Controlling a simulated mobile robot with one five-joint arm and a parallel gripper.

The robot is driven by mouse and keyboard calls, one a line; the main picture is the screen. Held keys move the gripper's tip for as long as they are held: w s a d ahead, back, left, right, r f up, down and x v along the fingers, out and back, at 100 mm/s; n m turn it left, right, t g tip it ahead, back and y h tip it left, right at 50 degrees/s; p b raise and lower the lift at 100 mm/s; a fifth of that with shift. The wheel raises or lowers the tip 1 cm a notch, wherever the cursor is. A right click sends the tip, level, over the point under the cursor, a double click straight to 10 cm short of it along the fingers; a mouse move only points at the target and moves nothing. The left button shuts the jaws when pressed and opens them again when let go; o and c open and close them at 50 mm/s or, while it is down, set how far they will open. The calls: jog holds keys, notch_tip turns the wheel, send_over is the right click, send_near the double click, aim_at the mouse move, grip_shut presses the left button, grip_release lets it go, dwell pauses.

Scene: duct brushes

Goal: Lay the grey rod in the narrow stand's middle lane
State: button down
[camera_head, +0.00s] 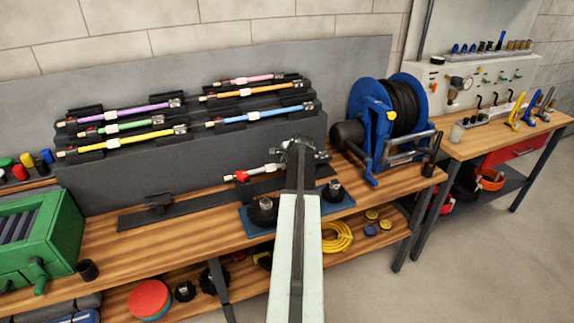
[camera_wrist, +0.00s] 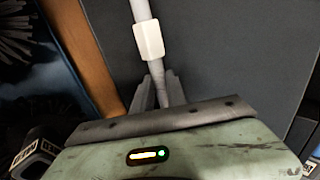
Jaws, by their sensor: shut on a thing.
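The grey rod (camera_head: 260,171) has a red part near its left end and a pale collar. It lies low in front of the dark riser, and my gripper (camera_head: 300,148) is at its right part. In the wrist view the grey rod (camera_wrist: 140,10) with its white collar (camera_wrist: 149,40) runs down between my gripper's fingers (camera_wrist: 160,90), which are shut on it. A left rack (camera_head: 90,155) holds purple, green and yellow rods; a right rack (camera_head: 232,127) holds pink, orange and blue rods. Which is the narrow stand, I cannot tell.
A low black bracket (camera_head: 158,203) stands on a dark strip on the bench. Round black brushes (camera_head: 263,210) sit on a blue mat (camera_head: 258,231) beside my arm. A blue hose reel (camera_head: 367,120) stands to the right, a green machine (camera_head: 40,240) at the left.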

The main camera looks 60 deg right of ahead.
dwell(0.4)
notch_tip(320, 180, up, 6)
jog(key=p, duration=0.6)
